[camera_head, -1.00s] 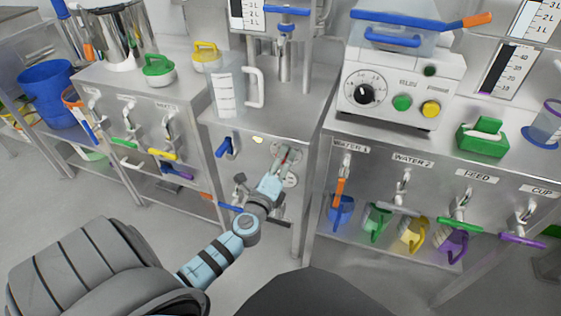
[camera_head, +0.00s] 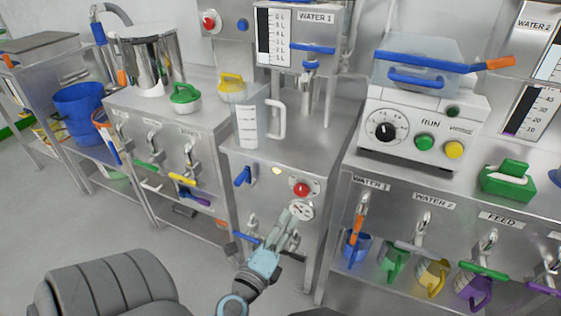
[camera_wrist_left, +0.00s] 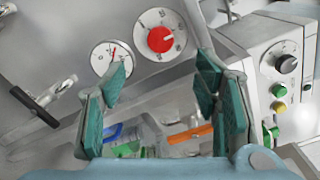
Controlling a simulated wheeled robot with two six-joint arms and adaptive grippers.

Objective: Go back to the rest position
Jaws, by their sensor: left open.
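My left gripper (camera_head: 283,224) is in front of the middle cabinet, just below its round gauge (camera_head: 300,210) and red knob (camera_head: 301,189). In the left wrist view the two teal fingers of this gripper (camera_wrist_left: 163,92) stand wide apart with nothing between them. Beyond the fingertips that view shows the red knob (camera_wrist_left: 160,38) and the gauge (camera_wrist_left: 110,57) on the metal panel. The gripper looks apart from both. My right gripper is not in either view.
A clear jug (camera_head: 250,122) stands on the middle cabinet (camera_head: 262,160). Open floor (camera_head: 45,215) lies at the left.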

